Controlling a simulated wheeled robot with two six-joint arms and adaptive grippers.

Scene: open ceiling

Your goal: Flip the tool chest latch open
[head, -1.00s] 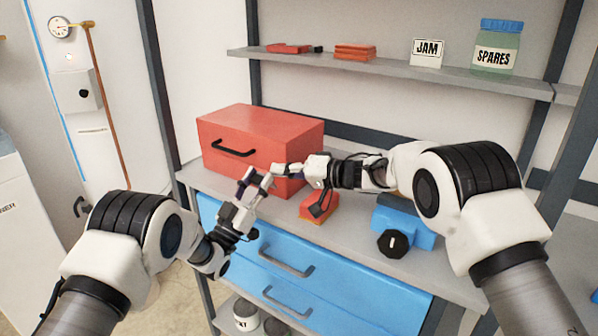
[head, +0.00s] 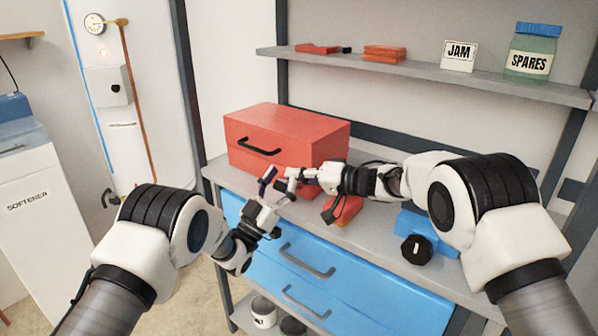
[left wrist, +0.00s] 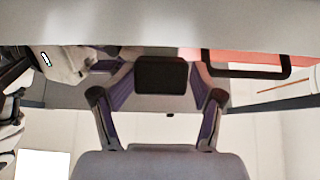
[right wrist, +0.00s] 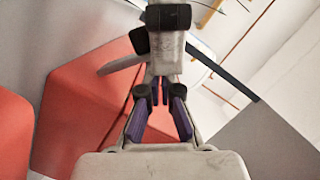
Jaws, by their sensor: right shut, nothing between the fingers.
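The tool chest (head: 285,130) is a red box with a black bar handle (head: 259,151) on its front, standing at the left of the grey bench top. I cannot make out its latch; the grippers cover the lower front corner. My left gripper (head: 277,189) is open, its fingers spread just in front of the chest. In the left wrist view, a dark block (left wrist: 160,75) shows between its fingers; I cannot tell what it is. My right gripper (head: 297,175) is shut and empty, close beside the left fingers. The right wrist view shows the red chest (right wrist: 85,115) behind its fingers (right wrist: 160,93).
A smaller red object (head: 346,211) and a blue object with a black knob (head: 428,232) lie on the bench right of the chest. Blue drawers (head: 330,290) are below. A shelf (head: 420,80) above holds a jam box (head: 459,56) and a spares jar (head: 530,52).

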